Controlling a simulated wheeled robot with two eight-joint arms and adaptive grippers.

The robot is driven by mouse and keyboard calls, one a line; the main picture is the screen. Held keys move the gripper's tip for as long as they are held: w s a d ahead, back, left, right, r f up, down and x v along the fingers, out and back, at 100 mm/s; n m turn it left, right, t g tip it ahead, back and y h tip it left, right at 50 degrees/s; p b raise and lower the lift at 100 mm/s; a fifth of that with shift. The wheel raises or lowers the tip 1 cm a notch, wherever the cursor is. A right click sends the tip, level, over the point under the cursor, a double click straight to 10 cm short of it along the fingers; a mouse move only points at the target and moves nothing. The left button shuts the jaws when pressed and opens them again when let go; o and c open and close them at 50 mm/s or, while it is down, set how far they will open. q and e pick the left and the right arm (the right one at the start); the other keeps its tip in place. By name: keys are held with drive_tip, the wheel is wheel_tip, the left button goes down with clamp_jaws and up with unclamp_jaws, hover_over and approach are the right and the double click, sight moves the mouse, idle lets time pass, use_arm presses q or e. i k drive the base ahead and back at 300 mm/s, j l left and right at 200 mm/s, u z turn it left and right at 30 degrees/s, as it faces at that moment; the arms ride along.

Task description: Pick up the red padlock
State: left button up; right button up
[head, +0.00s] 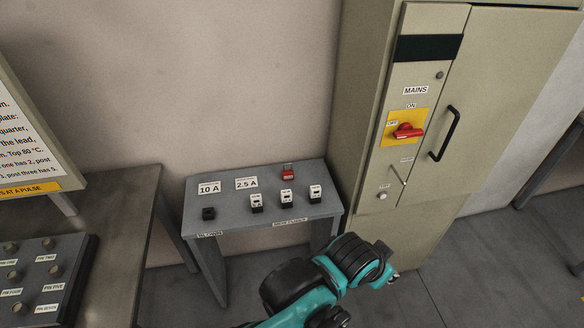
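The red padlock (288,174) is small and sits near the back edge of a grey side table (235,210), right of the label cards. It stands behind the row of black-and-white fuse pieces, and no gripper touches it. One of my teal and black arms comes up from the bottom middle, its wrist in front of the cabinet's foot, well below and right of the padlock. No gripper fingers can be made out at its end. My other arm does not show.
Several fuse pieces (285,197) stand on the side table, with cards reading 10 A (209,188) and 2.5 A (246,183). A tall cabinet (500,110) with a red switch handle (408,132) stands close right. A workbench (125,215) with a pin panel (40,280) is left.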

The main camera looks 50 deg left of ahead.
sight(287, 174)
drive_tip(key=u, duration=1.9)
drive_tip(key=i+j+z, duration=0.2)
drive_tip(key=z, duration=0.25)
drive_tip(key=i+j+z, duration=0.25)
drive_tip(key=z, duration=0.2)
drive_tip(key=i+j+z, duration=0.15)
drive_tip(key=j+z, duration=0.35)
drive_tip(key=l, duration=0.1)
